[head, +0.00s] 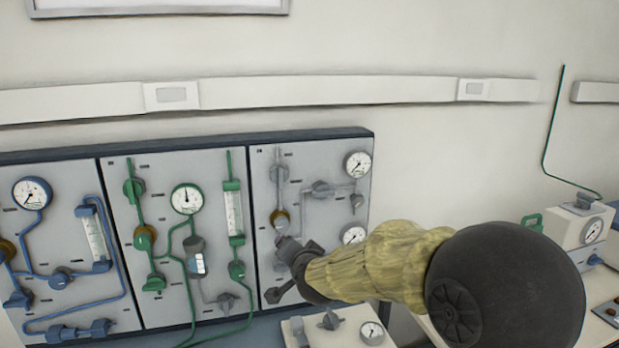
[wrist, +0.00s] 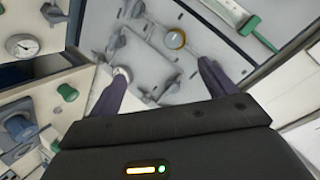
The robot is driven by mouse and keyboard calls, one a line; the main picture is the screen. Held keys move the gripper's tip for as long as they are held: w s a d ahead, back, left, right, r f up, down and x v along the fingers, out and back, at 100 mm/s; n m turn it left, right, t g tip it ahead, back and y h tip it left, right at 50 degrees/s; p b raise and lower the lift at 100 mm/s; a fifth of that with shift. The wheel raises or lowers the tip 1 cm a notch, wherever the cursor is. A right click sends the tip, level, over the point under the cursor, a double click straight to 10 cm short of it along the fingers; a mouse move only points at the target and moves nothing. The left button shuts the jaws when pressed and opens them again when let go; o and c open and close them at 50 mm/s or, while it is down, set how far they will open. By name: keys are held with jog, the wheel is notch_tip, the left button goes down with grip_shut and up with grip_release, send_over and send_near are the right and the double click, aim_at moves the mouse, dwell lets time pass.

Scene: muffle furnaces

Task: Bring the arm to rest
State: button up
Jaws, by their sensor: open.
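My gripper (head: 284,270) is at the end of my arm, which reaches in from the right of the head view in a yellowish sleeve. It is in front of the lower part of the right-hand gas panel (head: 324,205), with grey pipes and valves. In the wrist view my gripper (wrist: 165,82) has its two dark fingers spread apart, with nothing held between them. The panel's grey pipework (wrist: 140,60) shows beyond the fingers. Whether a finger touches any fitting cannot be told. My arm and gripper hide part of the panel's lower fittings.
Panels with green pipes (head: 150,200) and blue pipes (head: 32,228) stand to the left. A white box with a gauge (head: 352,328) sits below my arm. Another gauge box (head: 578,230) is at the right.

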jog(key=s+d+f+n+g+h+p, duration=0.1)
jog(key=s+d+f+n+g, duration=0.1)
jog(key=s+d, duration=0.4)
jog(key=s+d+f+n+g+h+p, duration=0.1)
jog(key=s+d+f+g, duration=0.4)
jog(key=s, duration=0.6)
jog(key=s+d+f+n+g+h+p, duration=0.1)
jog(key=s+d+f+n+g, duration=0.2)
jog(key=s+d+f, duration=0.2)
jog(key=s+d, duration=0.2)
jog(key=s, duration=0.2)
jog(key=shift+d+f, duration=0.2)
jog(key=shift+f, duration=0.05)
jog(key=shift+w, duration=0.1)
